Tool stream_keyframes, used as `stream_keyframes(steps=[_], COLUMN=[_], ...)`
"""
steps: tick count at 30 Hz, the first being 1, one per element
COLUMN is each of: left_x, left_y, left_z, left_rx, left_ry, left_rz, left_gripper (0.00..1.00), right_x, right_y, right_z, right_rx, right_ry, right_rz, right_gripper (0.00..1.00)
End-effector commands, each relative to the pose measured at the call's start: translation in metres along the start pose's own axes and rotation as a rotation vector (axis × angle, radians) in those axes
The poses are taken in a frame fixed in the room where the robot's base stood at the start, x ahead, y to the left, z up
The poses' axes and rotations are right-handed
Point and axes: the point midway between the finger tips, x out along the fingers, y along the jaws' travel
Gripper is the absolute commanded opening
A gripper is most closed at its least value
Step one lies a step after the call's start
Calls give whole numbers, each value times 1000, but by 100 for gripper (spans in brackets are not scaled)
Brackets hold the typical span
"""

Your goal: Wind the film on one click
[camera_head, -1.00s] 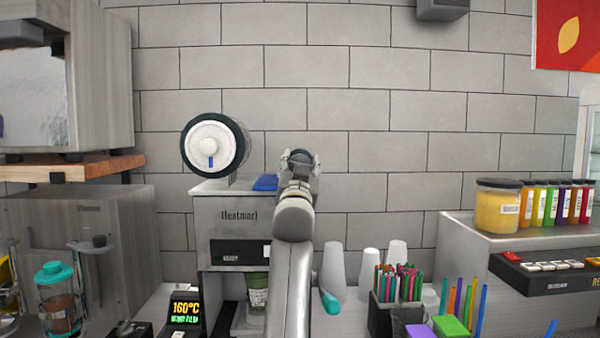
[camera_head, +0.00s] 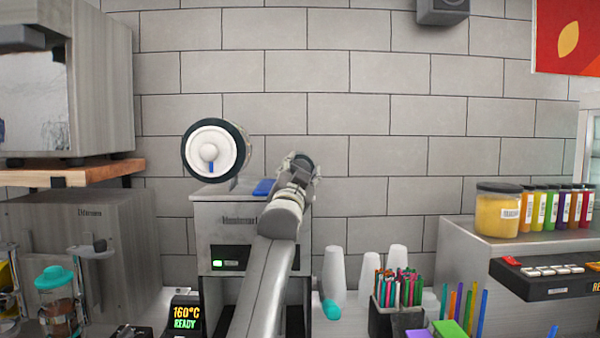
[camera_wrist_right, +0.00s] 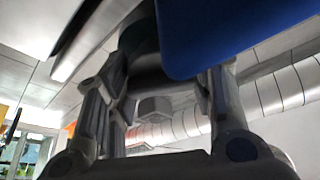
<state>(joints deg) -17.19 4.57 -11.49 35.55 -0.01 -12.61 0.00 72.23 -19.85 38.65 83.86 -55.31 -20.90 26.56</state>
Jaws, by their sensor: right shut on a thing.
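The sealer (camera_head: 225,213) is a grey box with a lit green lamp and a blue part (camera_head: 264,187) on top. At its upper left sits the film roll (camera_head: 230,148), with a white end face and a blue mark pointing down. My right gripper (camera_head: 302,164) is at the sealer's upper right, shut on a dark round knob (camera_head: 306,160), mostly hidden by the fingers. In the right wrist view, a dark rounded part (camera_wrist_right: 140,45) lies between the fingers, beside a blue panel (camera_wrist_right: 240,30). My right arm covers the sealer's lower right. My left gripper is out of view.
A temperature display (camera_head: 186,317) reads 160°C READY. White cups (camera_head: 334,268) and a straw holder (camera_head: 397,318) stand right of my arm. A teal-lidded jar (camera_head: 56,300) stands at lower left. The wall space above the sealer is clear.

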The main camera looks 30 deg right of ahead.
Motion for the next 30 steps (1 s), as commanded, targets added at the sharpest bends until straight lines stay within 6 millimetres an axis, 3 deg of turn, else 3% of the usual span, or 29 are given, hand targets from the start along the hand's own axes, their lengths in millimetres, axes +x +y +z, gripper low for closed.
stream_keyframes(steps=[3, 4, 6, 17, 30], left_x=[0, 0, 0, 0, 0], left_y=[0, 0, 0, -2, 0], left_z=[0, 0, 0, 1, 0], left_rx=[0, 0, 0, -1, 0], left_ry=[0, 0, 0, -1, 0], left_rz=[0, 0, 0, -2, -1], left_gripper=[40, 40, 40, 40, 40], right_x=[0, 0, 0, 2, 26], right_y=[1, 1, 1, -2, -41], right_z=[2, 2, 1, -4, -65], right_rx=[-2, -2, -2, -1, 0], right_ry=[-3, -3, -2, 1, 2], right_rz=[2, 1, 1, 0, -3], right_gripper=[25, 53, 59, 59, 59])
